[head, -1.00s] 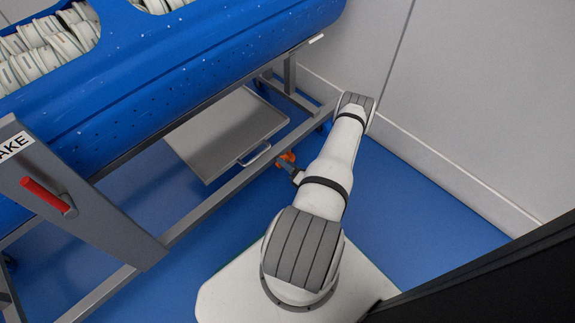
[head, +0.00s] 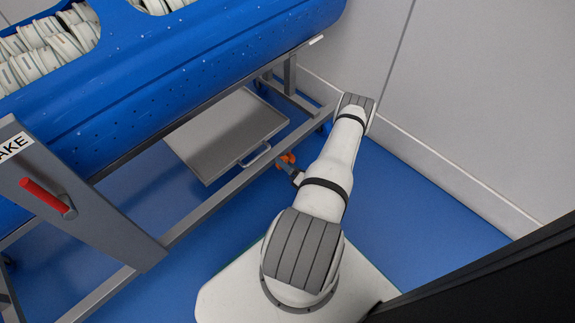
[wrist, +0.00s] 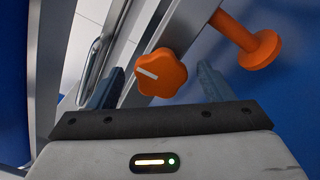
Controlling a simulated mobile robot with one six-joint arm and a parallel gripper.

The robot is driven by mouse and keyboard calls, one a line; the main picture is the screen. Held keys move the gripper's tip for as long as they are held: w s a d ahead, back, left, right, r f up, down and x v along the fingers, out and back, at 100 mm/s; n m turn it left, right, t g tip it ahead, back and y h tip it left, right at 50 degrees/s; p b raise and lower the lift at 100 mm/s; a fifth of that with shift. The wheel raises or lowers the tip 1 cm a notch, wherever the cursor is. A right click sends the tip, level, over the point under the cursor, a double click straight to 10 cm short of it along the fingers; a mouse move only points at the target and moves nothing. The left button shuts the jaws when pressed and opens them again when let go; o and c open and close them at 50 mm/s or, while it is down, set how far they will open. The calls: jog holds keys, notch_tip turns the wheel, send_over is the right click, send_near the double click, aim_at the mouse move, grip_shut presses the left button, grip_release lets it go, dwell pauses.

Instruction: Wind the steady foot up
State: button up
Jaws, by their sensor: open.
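An orange lobed knob (wrist: 161,73) with a white line across its face shows in the wrist view, by a grey metal rail. The orange steady foot (wrist: 250,41), a stem with a round pad, sticks out from the rail to the right of the knob. My gripper (wrist: 158,76) is open, one dark finger on each side of the knob. I cannot tell whether the fingers touch it. In the head view, a small orange part (head: 287,159) shows at the frame's lower rail; my arm hides most of the gripper there.
The blue tub (head: 190,85) holding pale stacked pieces rests on a grey frame (head: 225,190). A grey tray (head: 225,135) hangs beneath it. A red handle (head: 42,197) is on the left post. A wall (head: 465,90) stands close on the right. Blue floor is open between.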

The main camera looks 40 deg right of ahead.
jog(key=s+p, duration=0.2)
jog(key=s, duration=0.5)
jog(key=shift+s+d, duration=0.3)
jog(key=shift+s, duration=0.1)
